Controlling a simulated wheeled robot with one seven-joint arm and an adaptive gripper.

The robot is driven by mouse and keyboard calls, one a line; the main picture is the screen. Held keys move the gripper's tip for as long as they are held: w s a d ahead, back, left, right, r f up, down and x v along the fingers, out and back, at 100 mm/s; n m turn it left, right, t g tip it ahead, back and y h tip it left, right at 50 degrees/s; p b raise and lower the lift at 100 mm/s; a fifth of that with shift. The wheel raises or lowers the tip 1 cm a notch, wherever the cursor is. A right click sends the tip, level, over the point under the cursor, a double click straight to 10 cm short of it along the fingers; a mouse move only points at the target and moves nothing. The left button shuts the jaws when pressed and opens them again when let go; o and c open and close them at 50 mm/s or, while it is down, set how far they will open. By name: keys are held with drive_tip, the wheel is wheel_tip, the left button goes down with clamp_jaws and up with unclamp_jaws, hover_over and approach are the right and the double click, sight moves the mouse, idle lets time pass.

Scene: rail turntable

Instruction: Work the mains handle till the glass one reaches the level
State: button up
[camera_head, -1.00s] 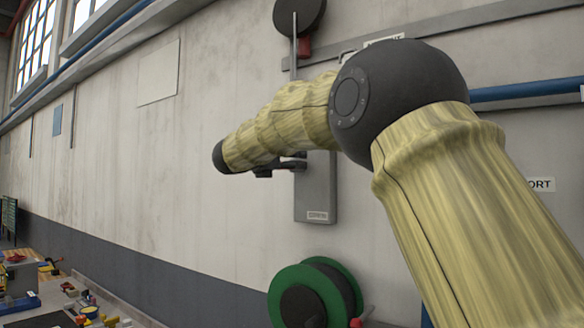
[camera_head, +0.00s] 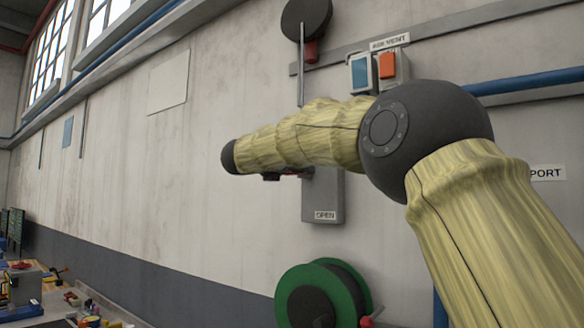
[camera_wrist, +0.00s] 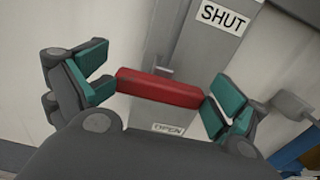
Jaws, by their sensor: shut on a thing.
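A red bar handle (camera_wrist: 158,88) crosses a grey upright lever box (camera_wrist: 192,58) on the wall. The box has a SHUT label (camera_wrist: 222,16) at one end and an OPEN label (camera_wrist: 168,129) at the other. In the wrist view the handle lies nearer the OPEN label. My gripper (camera_wrist: 162,92) is shut on the handle, teal pads at both its ends. In the head view my arm hides most of the handle and the box's upper part; the box's lower part (camera_head: 322,200) shows. I cannot make out any glass gauge or its level mark.
Boxes with a blue face (camera_head: 361,75) and an orange face (camera_head: 387,66) sit under an AIR VENT label (camera_head: 390,42). A green hose reel (camera_head: 350,300) is below. A dark round disc (camera_head: 306,18) is above. A cluttered bench (camera_head: 45,300) stands at left.

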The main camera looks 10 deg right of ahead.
drive_tip(key=o, duration=1)
drive_tip(key=shift+d, duration=0.55)
drive_tip(key=shift+o, duration=0.2)
drive_tip(key=v, duration=1.2)
drive_tip(key=shift+a, duration=0.6)
drive_tip(key=shift+d, duration=0.1)
